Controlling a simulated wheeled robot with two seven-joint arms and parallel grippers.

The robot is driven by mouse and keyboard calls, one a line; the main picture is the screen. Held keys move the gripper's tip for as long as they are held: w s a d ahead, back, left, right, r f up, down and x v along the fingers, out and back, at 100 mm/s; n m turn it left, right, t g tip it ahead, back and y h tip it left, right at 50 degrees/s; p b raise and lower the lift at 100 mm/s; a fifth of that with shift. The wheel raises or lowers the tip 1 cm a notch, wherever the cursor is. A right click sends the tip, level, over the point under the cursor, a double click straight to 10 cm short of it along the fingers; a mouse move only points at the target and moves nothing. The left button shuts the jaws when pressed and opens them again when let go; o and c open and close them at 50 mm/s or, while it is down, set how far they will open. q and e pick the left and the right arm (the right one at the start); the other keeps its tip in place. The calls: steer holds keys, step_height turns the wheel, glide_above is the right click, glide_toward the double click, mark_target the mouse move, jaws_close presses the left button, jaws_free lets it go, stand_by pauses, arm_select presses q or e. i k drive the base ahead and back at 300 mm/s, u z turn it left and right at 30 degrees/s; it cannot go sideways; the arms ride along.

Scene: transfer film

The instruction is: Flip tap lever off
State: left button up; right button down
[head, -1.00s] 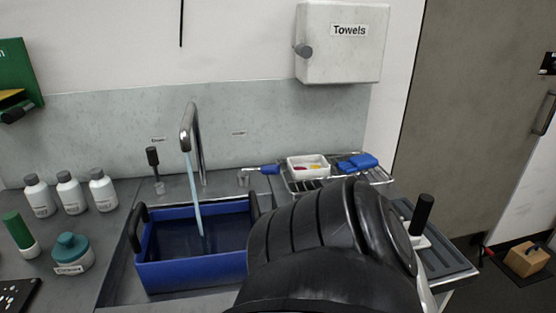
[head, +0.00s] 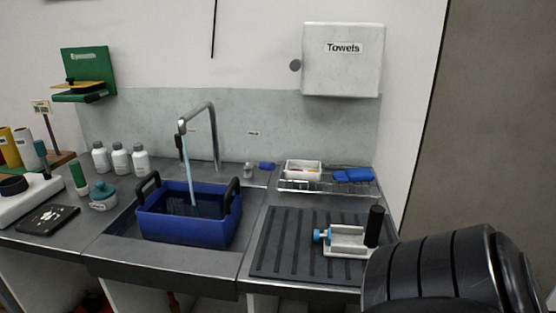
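A chrome gooseneck tap (head: 213,130) stands at the back of the sink. A stream of water (head: 187,160) runs from its spout into a blue tub (head: 187,231) in the sink basin. To the right of the tap's foot is a small metal fitting (head: 249,170) with a blue handle (head: 267,165) pointing right. A black-topped lever left of the tap, seen earlier, cannot be clearly made out now. Neither of my grippers is in view; a black ribbed part of my arm fills the lower right corner.
White bottles (head: 120,159) and a teal-lidded jar (head: 103,195) stand left of the sink. A ribbed drainboard (head: 285,247) holds a white device with a black handle (head: 375,226). A wire rack (head: 322,186) holds a white tray. A towel box (head: 343,62) hangs on the wall.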

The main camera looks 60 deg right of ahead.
mark_target(263, 165)
steer(key=z, duration=0.9)
